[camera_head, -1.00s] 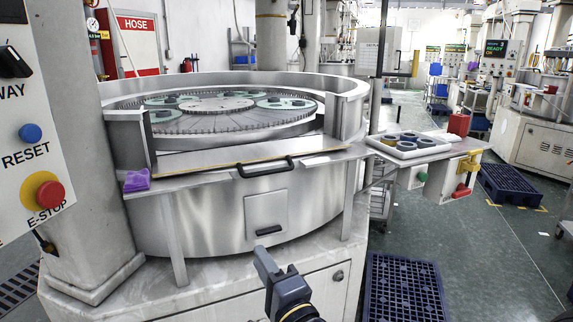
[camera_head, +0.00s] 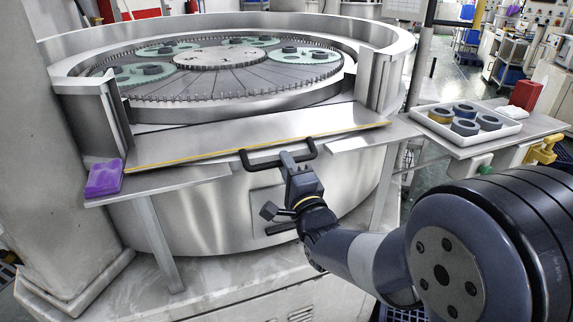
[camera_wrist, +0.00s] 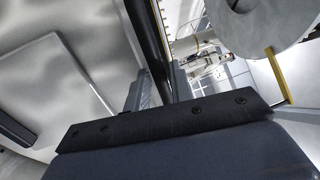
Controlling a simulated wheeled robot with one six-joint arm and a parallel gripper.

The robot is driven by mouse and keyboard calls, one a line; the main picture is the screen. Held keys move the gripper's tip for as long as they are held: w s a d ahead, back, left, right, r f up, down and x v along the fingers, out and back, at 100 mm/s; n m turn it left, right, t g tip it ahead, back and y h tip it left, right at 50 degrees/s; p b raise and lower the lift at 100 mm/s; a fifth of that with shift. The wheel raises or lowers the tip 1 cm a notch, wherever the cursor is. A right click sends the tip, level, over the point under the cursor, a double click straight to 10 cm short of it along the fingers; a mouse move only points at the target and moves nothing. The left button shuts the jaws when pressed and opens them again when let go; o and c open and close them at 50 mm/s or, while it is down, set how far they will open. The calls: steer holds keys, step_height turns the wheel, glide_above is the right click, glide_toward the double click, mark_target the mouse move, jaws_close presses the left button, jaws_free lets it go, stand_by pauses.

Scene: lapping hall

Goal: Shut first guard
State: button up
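The first guard (camera_head: 250,134) is a flat steel panel at the front opening of the round machine. It lies lowered, nearly level, with a yellow strip along its front edge. Its black bar handle (camera_head: 262,165) sticks out at the front. My gripper (camera_head: 298,160) is at the right part of the handle. In the wrist view the dark handle bar (camera_wrist: 148,40) runs between my two fingers (camera_wrist: 158,92), which stand close on both sides of it. The gripper appears shut on the bar; the fingertips' contact is partly hidden.
A purple cloth-like block (camera_head: 104,179) lies on the left ledge. A white tray (camera_head: 448,133) with several dark rings stands on the right side shelf, near a red container (camera_head: 525,95). The toothed lapping plate (camera_head: 215,83) with green carriers lies behind the guard. My arm fills the lower right.

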jaws_close()
stand_by(0.4)
